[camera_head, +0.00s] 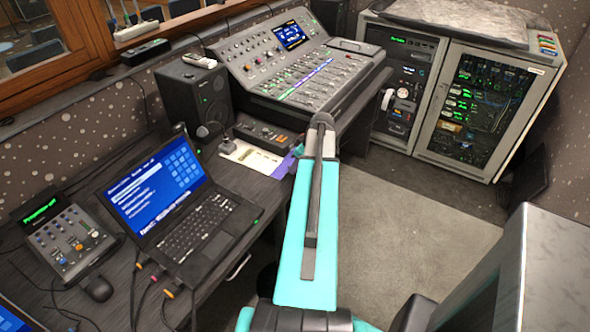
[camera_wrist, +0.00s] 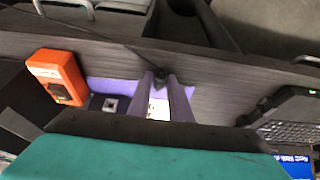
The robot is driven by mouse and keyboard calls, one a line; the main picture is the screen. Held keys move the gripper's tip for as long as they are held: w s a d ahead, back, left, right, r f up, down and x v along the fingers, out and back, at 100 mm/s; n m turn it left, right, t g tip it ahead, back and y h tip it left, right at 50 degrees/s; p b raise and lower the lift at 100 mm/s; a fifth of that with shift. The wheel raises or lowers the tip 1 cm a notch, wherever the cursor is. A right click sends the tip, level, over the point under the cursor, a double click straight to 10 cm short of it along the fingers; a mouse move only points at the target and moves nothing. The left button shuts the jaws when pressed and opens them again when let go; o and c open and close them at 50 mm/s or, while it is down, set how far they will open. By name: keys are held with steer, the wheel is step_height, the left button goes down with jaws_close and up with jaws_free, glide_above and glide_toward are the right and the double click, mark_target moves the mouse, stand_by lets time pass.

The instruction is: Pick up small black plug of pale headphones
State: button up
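A small black piece (camera_wrist: 160,77), which looks like the plug, shows in the wrist view at the tips of my gripper, at the desk edge. A thin dark cable runs from it to the upper left. My gripper (camera_wrist: 161,84) points at it with its two fingers apart, one on each side. I cannot tell whether either finger touches it. In the head view, a pale rounded thing (camera_head: 388,98), possibly the headphones, is at the right end of the mixing console. My arm hides the plug and my fingertips there.
A purple and white sheet (camera_head: 248,157) lies on the desk near the gripper. An orange box (camera_wrist: 56,77) is left of the fingers in the wrist view. A laptop (camera_head: 165,200), speaker (camera_head: 195,98) and console (camera_head: 300,70) crowd the desk. Grey floor (camera_head: 410,215) is clear.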

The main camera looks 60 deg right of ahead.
jaws_close()
steer(key=shift+r, duration=0.1)
steer(key=shift+r+b, duration=0.6)
steer(key=shift+r, duration=0.7)
steer(key=shift+s+r, duration=0.15)
steer(key=shift+r, duration=0.2)
steer(key=s+a+b, duration=0.2)
steer(key=s, duration=0.5)
steer(key=s+a+r+b, duration=0.1)
steer(key=s+a, duration=0.1)
steer(key=s, duration=0.6)
steer(key=shift+a+r+b, duration=0.25)
steer(key=shift+a+b, duration=0.1)
steer(key=shift+a, duration=0.05)
steer(key=shift+s, duration=0.2)
steer(key=shift+s, duration=1.25)
